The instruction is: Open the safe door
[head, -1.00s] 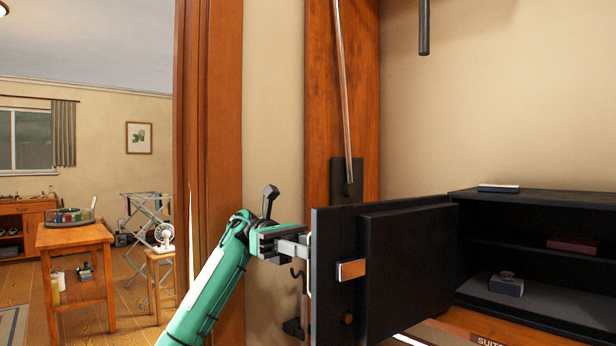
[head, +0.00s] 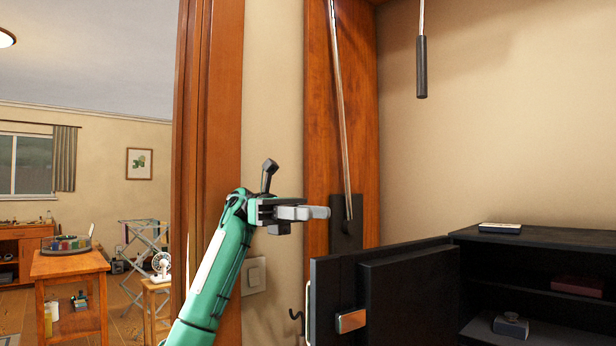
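The black safe (head: 560,238) stands at the right with its inside in view. Its door (head: 410,292) is swung wide open to the left, its inner face with a metal latch plate (head: 350,321) toward me. The lower part of the door is cut off by the picture edge. My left gripper (head: 328,213) is above and left of the door's free edge, apart from it. Its fingers appear close together from the side, with nothing seen in them; the gap between them cannot be made out. My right gripper is not in view.
A small box (head: 511,325) and a dark red item (head: 578,286) lie inside the safe; a flat box (head: 500,228) lies on top. A wooden upright (head: 318,140) and door frame (head: 208,140) stand near my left arm. A rod (head: 421,65) hangs above.

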